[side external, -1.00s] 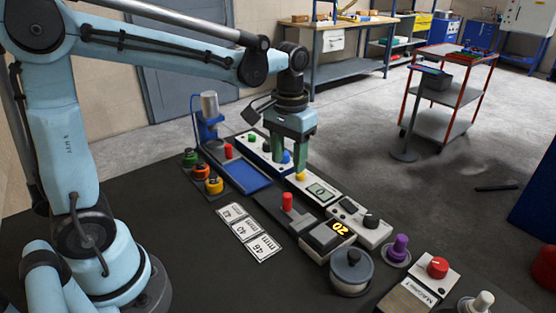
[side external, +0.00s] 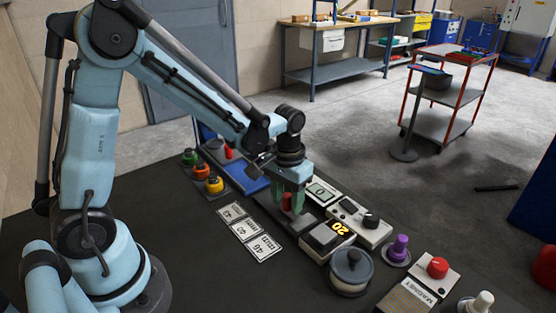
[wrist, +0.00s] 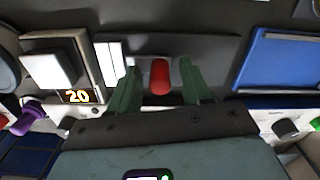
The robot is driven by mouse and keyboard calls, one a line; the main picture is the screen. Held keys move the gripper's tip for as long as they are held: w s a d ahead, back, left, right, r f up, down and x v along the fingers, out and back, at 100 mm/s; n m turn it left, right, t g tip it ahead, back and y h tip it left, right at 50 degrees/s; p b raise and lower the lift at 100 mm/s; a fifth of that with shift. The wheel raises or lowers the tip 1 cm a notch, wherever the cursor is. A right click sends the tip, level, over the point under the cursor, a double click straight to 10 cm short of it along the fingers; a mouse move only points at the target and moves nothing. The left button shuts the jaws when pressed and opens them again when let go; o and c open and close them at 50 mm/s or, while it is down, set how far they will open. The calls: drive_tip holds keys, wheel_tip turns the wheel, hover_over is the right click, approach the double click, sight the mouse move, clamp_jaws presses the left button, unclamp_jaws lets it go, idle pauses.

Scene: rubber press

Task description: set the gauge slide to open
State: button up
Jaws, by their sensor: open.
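The gauge slide's red handle (side external: 287,202) stands on a dark flat base (side external: 266,204). In the wrist view the red handle (wrist: 160,77) shows between my two green fingers, with a gap on each side. My gripper (side external: 289,204) is open and low over the slide, its fingers on either side of the handle. It also shows in the wrist view (wrist: 159,70). The fingers partly hide the handle in the side view. I cannot tell how deep they reach around it.
Close by are a box with a "20" readout (side external: 340,229), a panel with a black knob (side external: 371,220), a lidded round pot (side external: 351,270) and a blue plate (side external: 252,180). Numbered white cards (side external: 247,230) lie flat on the near side. The dark mat's left part is clear.

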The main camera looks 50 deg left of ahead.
drive_tip(key=shift+c, duration=0.4)
clamp_jaws()
drive_tip(key=a, duration=0.8)
drive_tip(key=shift+a, duration=0.1)
drive_tip(key=shift+o, duration=0.4)
unclamp_jaws()
drive_tip(key=shift+r, duration=0.1)
wheel_tip(320, 180, up, 12)
idle(0.4)
